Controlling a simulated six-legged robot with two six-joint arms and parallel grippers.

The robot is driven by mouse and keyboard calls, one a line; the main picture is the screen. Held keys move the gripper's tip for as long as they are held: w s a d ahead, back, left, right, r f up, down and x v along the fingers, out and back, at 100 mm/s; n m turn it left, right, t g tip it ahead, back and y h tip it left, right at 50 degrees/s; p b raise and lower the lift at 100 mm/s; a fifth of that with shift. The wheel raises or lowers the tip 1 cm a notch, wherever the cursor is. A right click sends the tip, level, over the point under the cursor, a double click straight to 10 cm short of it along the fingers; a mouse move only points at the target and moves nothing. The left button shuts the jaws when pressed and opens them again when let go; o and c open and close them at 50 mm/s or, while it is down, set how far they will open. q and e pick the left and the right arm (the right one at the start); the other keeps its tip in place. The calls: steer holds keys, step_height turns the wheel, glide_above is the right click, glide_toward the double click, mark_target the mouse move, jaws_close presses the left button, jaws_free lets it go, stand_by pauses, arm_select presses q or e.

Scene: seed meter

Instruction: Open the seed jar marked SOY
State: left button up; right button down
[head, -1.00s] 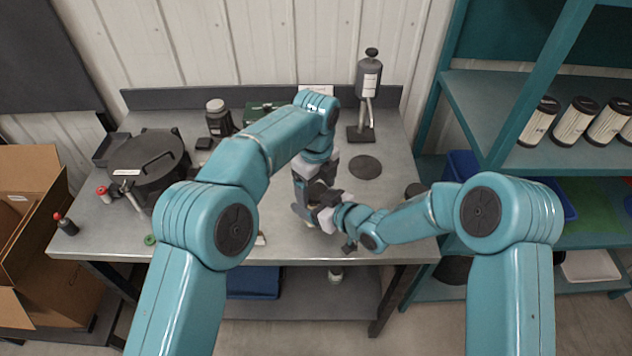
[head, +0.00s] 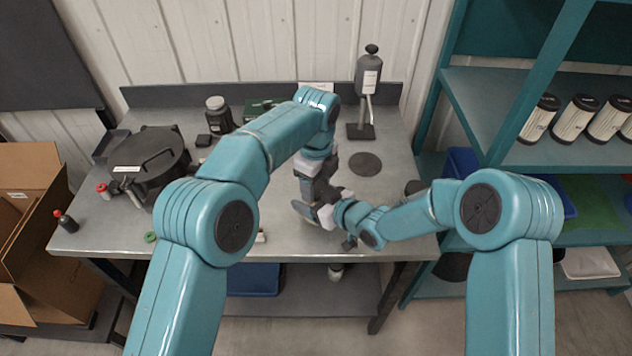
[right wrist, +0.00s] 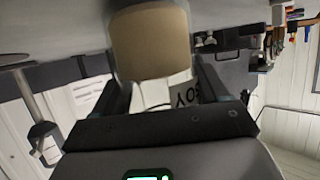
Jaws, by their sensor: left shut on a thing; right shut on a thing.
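My left gripper (head: 318,186) points down over the front middle of the bench. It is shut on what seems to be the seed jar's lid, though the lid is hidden. My right gripper (head: 326,207) reaches in from the right, just below the left one, and is shut on the jar. The jar is mostly hidden by the grippers in the head view.
A black round pot (head: 150,160) stands on the bench (head: 230,218) at left. Small bottles (head: 66,222) are near the left edge. A grey dispenser (head: 369,75) stands at the back. A teal shelf unit (head: 505,85) is at right. A cardboard box (head: 30,195) is at left.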

mark_target(316, 188)
arm_select(q)
steer(key=shift+r, duration=0.25)
steer(key=shift+d+r, duration=0.1)
steer(key=shift+r, duration=0.85)
steer(key=shift+r, duration=2)
arm_select(e)
steer(key=shift+c, duration=2.2)
jaws_free()
steer(key=o, duration=0.4)
steer(key=shift+o, duration=0.2)
arm_select(q)
steer(key=shift+f, duration=0.1)
